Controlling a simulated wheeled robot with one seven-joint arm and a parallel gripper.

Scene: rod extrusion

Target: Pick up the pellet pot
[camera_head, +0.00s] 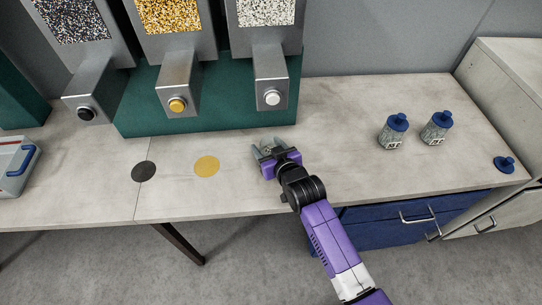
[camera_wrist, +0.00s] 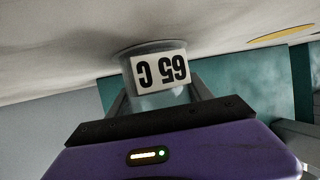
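The pellet pot, a small clear pot with a white label reading "65 C", shows upside down in the wrist view (camera_wrist: 158,100). It stands on the table, between the two fingers of my gripper (camera_wrist: 160,98). In the head view my gripper (camera_head: 271,150) is low over the table's front middle, with its fingers either side of the pot, which is mostly hidden there. The fingers are spread about the pot's width. I cannot tell whether they press on it or leave a small gap.
Three pellet dispensers with black, yellow (camera_head: 177,104) and white (camera_head: 272,97) buttons stand behind. A black disc (camera_head: 144,172) and a yellow disc (camera_head: 207,166) lie left. Two blue-lidded jars (camera_head: 393,131) (camera_head: 437,127) and a loose blue lid (camera_head: 505,164) are right. A case (camera_head: 14,176) is far left.

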